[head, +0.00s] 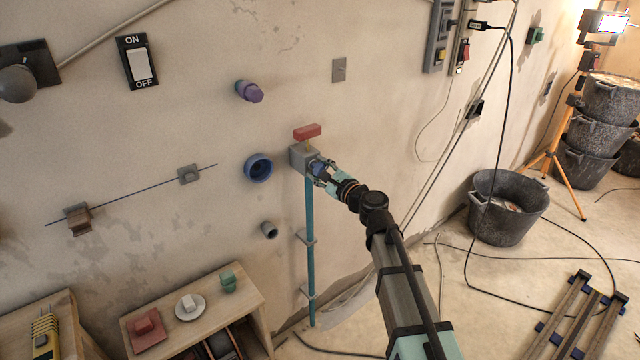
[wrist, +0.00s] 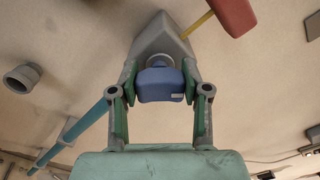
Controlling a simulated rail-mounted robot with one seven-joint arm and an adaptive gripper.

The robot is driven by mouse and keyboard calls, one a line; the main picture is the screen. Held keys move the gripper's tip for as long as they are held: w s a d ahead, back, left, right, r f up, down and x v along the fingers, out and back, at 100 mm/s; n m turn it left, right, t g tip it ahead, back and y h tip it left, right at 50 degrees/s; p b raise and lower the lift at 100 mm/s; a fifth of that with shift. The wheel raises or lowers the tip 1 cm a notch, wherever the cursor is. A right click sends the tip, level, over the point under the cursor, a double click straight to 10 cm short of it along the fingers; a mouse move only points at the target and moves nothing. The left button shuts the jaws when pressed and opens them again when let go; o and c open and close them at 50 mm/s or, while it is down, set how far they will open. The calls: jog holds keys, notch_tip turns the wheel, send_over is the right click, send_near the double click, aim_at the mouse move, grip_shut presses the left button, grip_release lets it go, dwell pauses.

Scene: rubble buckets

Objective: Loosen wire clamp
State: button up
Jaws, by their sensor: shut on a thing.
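A thin dark wire on the wall runs through a small grey clamp (head: 188,174) and a brown, rusty-looking bracket (head: 77,219), left of my arm. My gripper (head: 322,170) is away from that wire. It is shut on a blue knob (wrist: 160,85) on the front of a grey block (head: 301,157). In the wrist view the fingers sit on both sides of the knob. A red handle (head: 307,131) tops the block, and a blue pipe (head: 310,250) runs down from it. My fingers partly hide the knob in the head view.
A blue ring (head: 258,167), a purple knob (head: 249,91) and a grey pipe stub (head: 269,230) stick out from the wall nearby. A wooden shelf (head: 245,293) with small objects stands below. A black bucket (head: 507,207) and loose cables lie right of my arm.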

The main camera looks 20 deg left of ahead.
jog(key=n+b, duration=0.2)
jog(key=b, duration=0.1)
jog(key=n+b, duration=0.2)
jog(key=b, duration=0.1)
jog(key=n+b, duration=0.2)
jog(key=b, duration=0.1)
jog(key=shift+a+f, duration=0.15)
jog(key=shift+f, duration=0.25)
jog(key=n+b, duration=0.4)
jog(key=shift+r, duration=0.15)
jog(key=shift+n+b, duration=0.3)
jog(key=o, duration=1.2)
jog(key=shift+c, duration=0.2)
jog(key=shift+s, duration=0.1)
jog(key=v, duration=1.2)
